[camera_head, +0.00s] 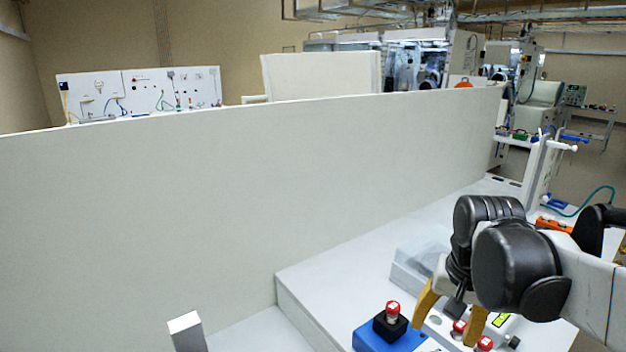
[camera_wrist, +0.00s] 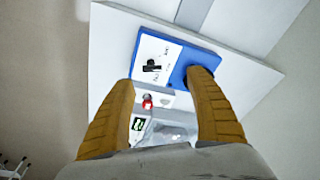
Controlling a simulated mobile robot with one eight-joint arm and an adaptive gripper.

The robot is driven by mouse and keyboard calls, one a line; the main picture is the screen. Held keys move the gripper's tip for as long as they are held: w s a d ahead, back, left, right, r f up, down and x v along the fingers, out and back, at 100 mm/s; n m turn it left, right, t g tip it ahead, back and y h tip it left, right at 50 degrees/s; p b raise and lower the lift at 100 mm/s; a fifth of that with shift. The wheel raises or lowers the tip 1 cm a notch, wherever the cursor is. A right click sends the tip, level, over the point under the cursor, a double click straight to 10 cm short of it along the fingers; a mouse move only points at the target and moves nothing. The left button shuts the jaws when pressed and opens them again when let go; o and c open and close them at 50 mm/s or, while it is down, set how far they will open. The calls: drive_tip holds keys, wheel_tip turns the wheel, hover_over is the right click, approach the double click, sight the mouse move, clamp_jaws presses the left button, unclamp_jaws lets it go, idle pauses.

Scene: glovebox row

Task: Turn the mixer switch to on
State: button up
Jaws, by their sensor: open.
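In the head view, a blue box (camera_head: 368,337) at the bottom carries a black block (camera_head: 389,326) with a red-topped knob (camera_head: 393,309). In the wrist view, a blue unit (camera_wrist: 182,66) with a white labelled face (camera_wrist: 158,47) bears a small black switch-like part (camera_wrist: 152,68). I cannot tell for certain which part is the mixer switch, nor read its setting. My gripper (camera_head: 445,332) is open, its yellow-brown fingers pointing down, to the right of the blue box. In the wrist view, my gripper (camera_wrist: 161,80) frames the black part, with nothing held between the fingers.
Beside the blue box are red knobs (camera_head: 459,327) and a clear-covered box (camera_head: 419,262). A small green display (camera_wrist: 138,124) shows in the wrist view. A tall white partition (camera_head: 200,215) stands on the left. An orange object (camera_head: 553,225) lies further right on the white bench.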

drive_tip(key=s+a+f+n+t, duration=0.1)
drive_tip(key=s+a+n+t, duration=0.3)
drive_tip(key=s+a+n, duration=0.1)
drive_tip(key=shift+s+a+f+t, duration=0.35)
drive_tip(key=shift+s+a, duration=0.1)
drive_tip(key=shift+s, duration=0.8)
drive_tip(key=shift+s+a+f+t, duration=0.15)
drive_tip(key=shift+s+a+t, duration=0.05)
drive_tip(key=shift+t, duration=0.05)
drive_tip(key=c, duration=0.7)
drive_tip(key=w+d+n+g+p, duration=0.4)
drive_tip(key=w+d+n+g, duration=0.3)
drive_tip(key=w+d+n, duration=0.35)
drive_tip(key=f+b, duration=0.1)
drive_tip(key=f, duration=0.2)
drive_tip(key=f+b, duration=0.1)
drive_tip(key=f, duration=0.3)
drive_tip(key=w+a+f+b, duration=0.1)
drive_tip(key=f, duration=0.3)
drive_tip(key=shift+f+b, duration=0.1)
drive_tip(key=shift+b, duration=0.2)
drive_tip(key=shift+s, duration=0.1)
drive_tip(key=shift+c, duration=0.6)
clamp_jaws()
